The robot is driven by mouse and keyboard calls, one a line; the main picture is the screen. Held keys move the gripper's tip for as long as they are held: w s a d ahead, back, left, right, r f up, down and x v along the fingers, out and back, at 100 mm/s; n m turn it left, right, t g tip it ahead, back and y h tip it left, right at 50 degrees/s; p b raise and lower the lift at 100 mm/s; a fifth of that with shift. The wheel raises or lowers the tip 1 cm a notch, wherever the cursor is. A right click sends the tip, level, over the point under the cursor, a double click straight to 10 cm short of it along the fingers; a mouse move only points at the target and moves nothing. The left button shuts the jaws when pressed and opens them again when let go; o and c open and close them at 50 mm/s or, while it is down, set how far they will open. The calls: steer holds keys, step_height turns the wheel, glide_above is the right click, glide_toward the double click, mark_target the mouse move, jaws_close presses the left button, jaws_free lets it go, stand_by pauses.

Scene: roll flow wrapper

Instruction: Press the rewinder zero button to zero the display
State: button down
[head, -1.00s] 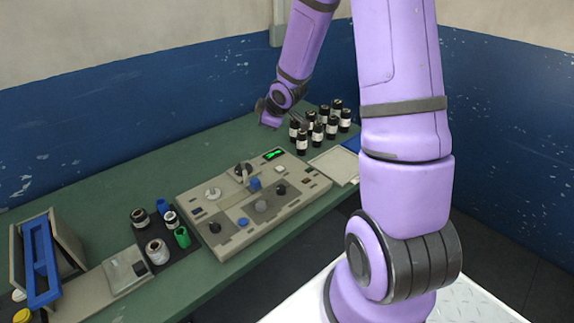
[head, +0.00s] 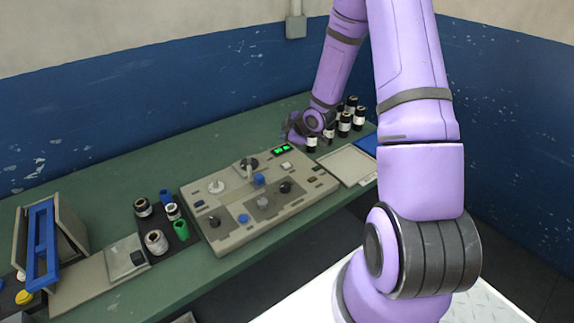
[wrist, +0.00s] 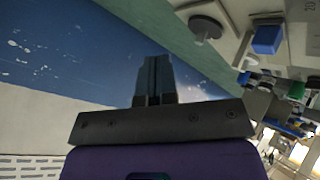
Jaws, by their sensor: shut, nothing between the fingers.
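The rewinder panel (head: 218,235) is a beige slab on the green bench, with several knobs and buttons. Its small green-lit display (head: 282,149) is at the back edge; the digits are too small to read. A small white button (head: 285,168) sits in front of the display, but I cannot tell which button is the zero button. My gripper (wrist: 155,78) is shut and empty in the wrist view. In the head view my wrist is just behind the display, and the fingertips cannot be made out. A blue knob (wrist: 267,38) and a grey disc show upper right in the wrist view.
Dark bottles (head: 345,124) stand close to the right of my wrist. A pale tray (head: 349,165) lies right of the panel. A dark mat with spools (head: 156,242) and a blue-framed stand (head: 41,245) are at left. The bench behind the panel is clear.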

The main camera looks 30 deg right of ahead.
mark_target(286, 165)
steer(key=shift+f, duration=0.15)
steer(key=shift+f, duration=4.25)
steer(key=shift+f, duration=0.1)
steer(key=shift+f, duration=0.3)
steer(key=shift+f, duration=0.45)
steer(key=shift+r, duration=0.9)
steer(key=shift+r, duration=2.5)
